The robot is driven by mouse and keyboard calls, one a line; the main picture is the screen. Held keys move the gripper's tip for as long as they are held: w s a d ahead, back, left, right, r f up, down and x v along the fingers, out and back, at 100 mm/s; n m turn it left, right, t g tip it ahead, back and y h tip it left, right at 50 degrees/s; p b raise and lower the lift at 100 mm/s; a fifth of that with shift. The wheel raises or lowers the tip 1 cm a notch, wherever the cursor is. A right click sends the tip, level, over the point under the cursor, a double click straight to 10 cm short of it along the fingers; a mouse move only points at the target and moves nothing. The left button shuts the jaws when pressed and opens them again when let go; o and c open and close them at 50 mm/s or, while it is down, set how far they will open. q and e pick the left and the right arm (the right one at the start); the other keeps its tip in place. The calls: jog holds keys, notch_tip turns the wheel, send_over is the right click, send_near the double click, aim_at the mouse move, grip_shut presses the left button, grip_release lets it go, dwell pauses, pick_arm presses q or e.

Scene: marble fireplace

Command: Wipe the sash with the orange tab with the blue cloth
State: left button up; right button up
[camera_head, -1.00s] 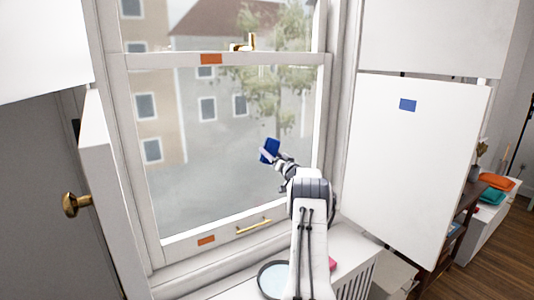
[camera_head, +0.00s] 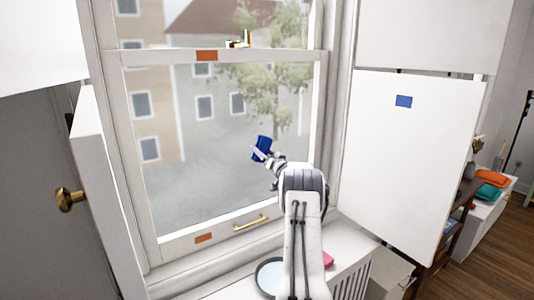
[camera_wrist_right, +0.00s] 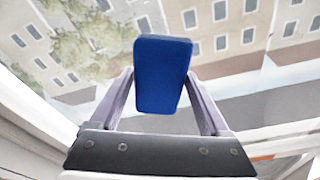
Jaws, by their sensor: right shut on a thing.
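The lower window sash (camera_head: 190,232) carries orange tabs, one on its top rail (camera_head: 206,55) and one on its bottom rail (camera_head: 203,238). My right gripper (camera_head: 264,152) is in front of the pane of this sash, right of its middle. It is shut on the blue cloth (camera_head: 262,146), a folded block. In the right wrist view the cloth (camera_wrist_right: 162,75) sits between the two fingers, with the glass and buildings behind it. I cannot tell whether the cloth touches the glass. My left gripper is not in view.
A brass lift handle (camera_head: 251,222) is on the bottom rail and a brass latch (camera_head: 240,40) on the meeting rail. A white panel with a blue tab (camera_head: 403,101) stands right. A door with a brass knob (camera_head: 70,199) is left.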

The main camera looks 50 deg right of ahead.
aim_at(218, 157)
jog(key=shift+w+a+b, duration=0.2)
jog(key=shift+a, duration=0.5)
jog(key=shift+w+a+b, duration=0.25)
jog(key=shift+a, duration=0.4)
jog(key=shift+w+a+b, duration=0.2)
jog(key=shift+a, duration=0.5)
jog(key=shift+w+a+f+b, duration=0.1)
jog(key=shift+w+a+b, duration=0.15)
jog(key=shift+a+b, duration=0.8)
jog(key=shift+w+a+b, duration=0.2)
jog(key=shift+a+b, duration=0.2)
jog(key=shift+a, duration=1.8)
jog(key=shift+w+a+b, duration=0.25)
jog(key=shift+a+b, duration=0.25)
jog(key=shift+a, duration=0.05)
jog(key=shift+w+a+b, duration=0.2)
jog(key=shift+a+b, duration=0.25)
jog(key=shift+a, duration=0.1)
jog(key=shift+w+a, duration=0.15)
jog(key=shift+a, duration=0.4)
jog(key=shift+w+a+b, duration=0.2)
jog(key=shift+a+b, duration=0.4)
jog(key=shift+a, duration=0.25)
jog(key=shift+w+a+b, duration=0.15)
jog(key=shift+a+b, duration=0.45)
jog(key=shift+a, duration=0.2)
jog(key=shift+s, duration=0.1)
